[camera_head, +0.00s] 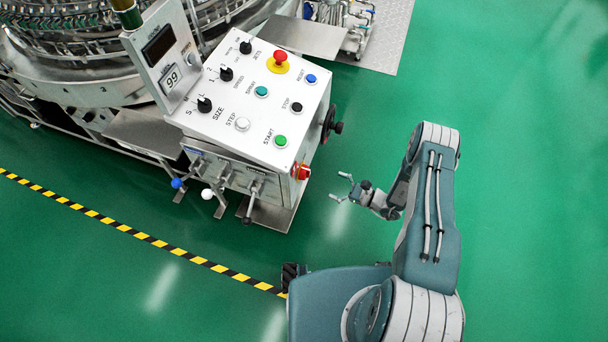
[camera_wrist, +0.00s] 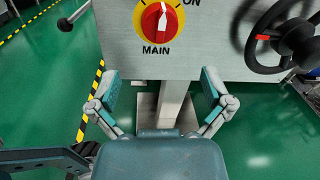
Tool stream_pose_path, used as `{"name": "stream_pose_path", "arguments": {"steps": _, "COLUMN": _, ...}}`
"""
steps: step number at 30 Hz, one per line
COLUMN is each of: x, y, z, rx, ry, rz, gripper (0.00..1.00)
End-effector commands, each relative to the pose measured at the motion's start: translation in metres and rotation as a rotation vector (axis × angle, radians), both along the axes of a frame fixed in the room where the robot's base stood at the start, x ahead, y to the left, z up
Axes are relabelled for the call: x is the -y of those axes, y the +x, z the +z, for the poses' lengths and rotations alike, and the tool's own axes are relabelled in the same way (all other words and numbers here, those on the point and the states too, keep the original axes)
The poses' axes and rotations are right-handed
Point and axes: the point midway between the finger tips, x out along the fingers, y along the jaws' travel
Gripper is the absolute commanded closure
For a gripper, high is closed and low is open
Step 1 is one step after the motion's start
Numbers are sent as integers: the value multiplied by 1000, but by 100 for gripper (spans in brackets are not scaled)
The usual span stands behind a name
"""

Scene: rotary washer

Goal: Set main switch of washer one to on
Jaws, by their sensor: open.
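The main switch (camera_wrist: 159,20) is a red rotary knob on a yellow disc, with "MAIN" printed below it and "ON" to its upper right. Its white pointer mark points about straight up, not toward "ON". In the head view the switch (camera_head: 301,171) sits on the right side of the washer's control box (camera_head: 235,105), near its lower corner. My gripper (camera_head: 342,187) is open and empty, to the right of the switch and apart from it. In the wrist view my gripper's two fingers (camera_wrist: 160,92) are spread wide, below the switch.
A black handwheel (camera_wrist: 275,32) sticks out right of the switch. Levers with blue and white balls (camera_head: 207,193) stand at the box's front. Yellow-black tape (camera_head: 140,236) crosses the green floor.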

Motion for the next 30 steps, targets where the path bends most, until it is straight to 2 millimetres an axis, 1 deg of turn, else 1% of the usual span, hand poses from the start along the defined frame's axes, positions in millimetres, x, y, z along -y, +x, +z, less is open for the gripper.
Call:
{"name": "stream_pose_path", "arguments": {"steps": 1, "x": 0, "y": -2, "z": -4, "rx": -5, "ry": 5, "rz": -11, "gripper": 0}}
{"name": "stream_pose_path", "arguments": {"steps": 4, "x": -3, "y": 0, "z": -6, "rx": -6, "ry": 8, "rz": -16, "gripper": 0}}
{"name": "stream_pose_path", "arguments": {"steps": 7, "x": -14, "y": 5, "z": -6, "rx": -5, "ry": 8, "rz": -11, "gripper": 0}}
{"name": "stream_pose_path", "arguments": {"steps": 15, "x": -60, "y": 25, "z": -6, "rx": -5, "ry": 6, "rz": -9, "gripper": 0}}
{"name": "stream_pose_path", "arguments": {"steps": 18, "x": -75, "y": 33, "z": -6, "rx": -4, "ry": 6, "rz": -10, "gripper": 0}}
{"name": "stream_pose_path", "arguments": {"steps": 21, "x": -87, "y": 39, "z": -6, "rx": -5, "ry": 5, "rz": -11, "gripper": 0}}
{"name": "stream_pose_path", "arguments": {"steps": 25, "x": -95, "y": 43, "z": -6, "rx": -5, "ry": 6, "rz": -13, "gripper": 0}}
{"name": "stream_pose_path", "arguments": {"steps": 30, "x": -97, "y": 45, "z": -6, "rx": -6, "ry": 6, "rz": -14, "gripper": 0}}
